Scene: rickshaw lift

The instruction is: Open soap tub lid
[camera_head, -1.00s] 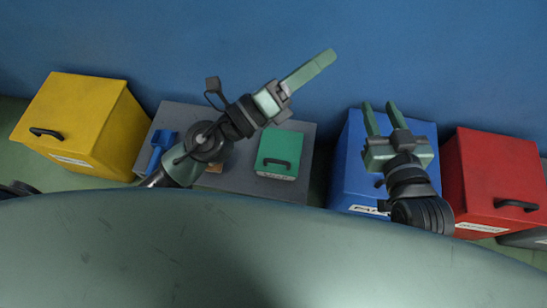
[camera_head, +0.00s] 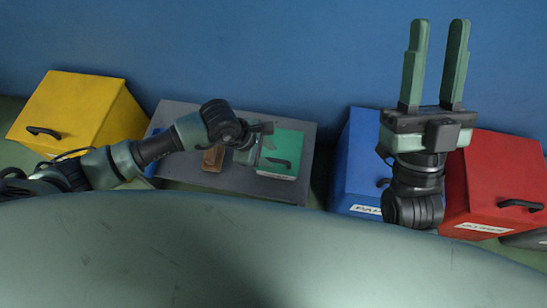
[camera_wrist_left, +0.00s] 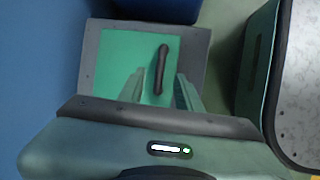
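The soap tub (camera_head: 289,148) is a green box with a black bar handle (camera_head: 279,161) on its lid. It sits on the grey bench, and its lid looks closed. My left gripper (camera_head: 258,143) is at the tub's left side in the head view. In the left wrist view its two fingers (camera_wrist_left: 161,90) are spread, one on each side of the near end of the black handle (camera_wrist_left: 161,66). Whether they touch the handle or the lid (camera_wrist_left: 121,62) is unclear. My right gripper (camera_head: 436,62) is raised, open and empty, in front of the blue wall.
The grey bench (camera_head: 290,114) also holds a brown block (camera_head: 213,157) left of the tub. A yellow box (camera_head: 78,108) stands to the left. A blue box (camera_head: 352,165) and a red box (camera_head: 500,175) stand to the right. A blue wall (camera_head: 250,45) is behind.

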